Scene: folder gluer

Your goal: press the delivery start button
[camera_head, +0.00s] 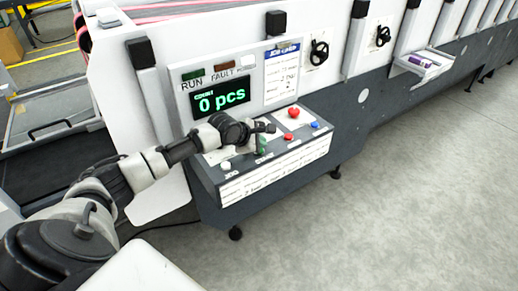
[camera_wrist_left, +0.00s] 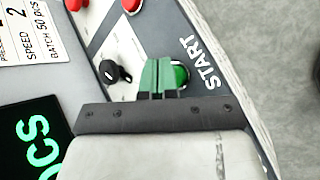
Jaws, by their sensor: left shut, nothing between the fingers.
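The green START button (camera_wrist_left: 182,76) is on the sloped control panel, beside the word START in the left wrist view. My left gripper (camera_wrist_left: 158,76) is shut and empty, its green fingertips overlapping the near side of the button in that view. I cannot tell whether they touch it. In the head view my left gripper (camera_head: 262,140) is over the middle of the control panel (camera_head: 285,161) and hides part of it. My right gripper is not in view.
A red button (camera_head: 293,112), a blue button (camera_head: 315,125) and a white button (camera_head: 226,164) are on the panel. A black selector (camera_wrist_left: 112,72) is close beside the fingers. The display (camera_head: 222,98) above reads 0 pcs. Open floor (camera_head: 420,190) lies to the right.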

